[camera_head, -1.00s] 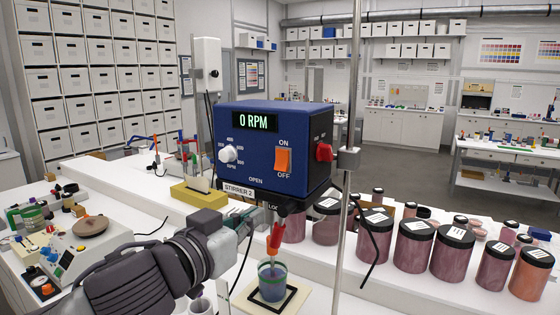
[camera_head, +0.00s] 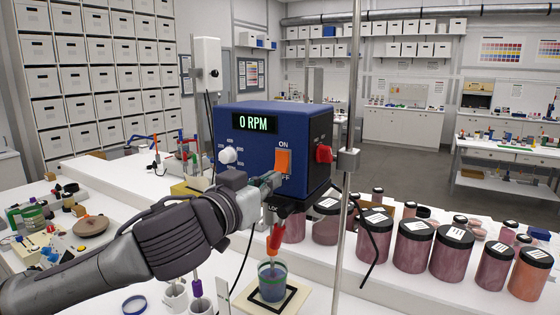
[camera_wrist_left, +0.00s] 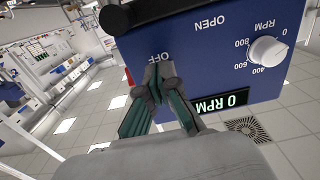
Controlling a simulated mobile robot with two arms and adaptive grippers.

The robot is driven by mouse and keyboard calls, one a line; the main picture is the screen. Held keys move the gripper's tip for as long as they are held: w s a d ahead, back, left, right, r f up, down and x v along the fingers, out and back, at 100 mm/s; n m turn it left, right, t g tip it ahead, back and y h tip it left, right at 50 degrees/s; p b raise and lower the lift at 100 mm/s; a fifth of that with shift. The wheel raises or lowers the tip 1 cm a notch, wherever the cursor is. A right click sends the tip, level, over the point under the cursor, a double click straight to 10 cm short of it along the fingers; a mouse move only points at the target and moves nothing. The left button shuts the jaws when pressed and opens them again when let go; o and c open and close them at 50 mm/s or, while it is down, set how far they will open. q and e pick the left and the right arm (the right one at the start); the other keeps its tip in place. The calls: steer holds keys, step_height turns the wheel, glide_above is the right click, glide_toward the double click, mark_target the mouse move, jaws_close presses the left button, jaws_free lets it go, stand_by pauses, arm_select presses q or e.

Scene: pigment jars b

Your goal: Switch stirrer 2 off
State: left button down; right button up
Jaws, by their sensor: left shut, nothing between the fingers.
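Stirrer 2 is a blue box (camera_head: 226,122) on a metal stand, with a lit display (camera_head: 255,124) reading 0 RPM. Its orange rocker switch (camera_head: 284,160) is on the front, under the ON label. My left gripper (camera_head: 275,181) is shut and empty, its tips at the lower part of the switch, covering the OFF label in the head view. In the left wrist view, which shows the box upside down, the closed fingertips (camera_wrist_left: 160,62) lie beside the OFF label and hide most of the switch. I cannot tell whether they touch it. My right gripper is not in view.
A white speed knob (camera_head: 228,155) is left of the switch, and a red knob (camera_head: 323,153) is on the box's side. A beaker (camera_head: 272,283) stands below the red stirring shaft. Several pigment jars (camera_head: 412,247) line the bench at right.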

arm_select(q)
steer(key=shift+w+d, duration=0.2)
steer(key=shift+w, duration=0.15)
stand_by(0.3)
steer(key=shift+w+d, duration=0.25)
steer(key=shift+w, duration=0.05)
steer(key=v, duration=1.6)
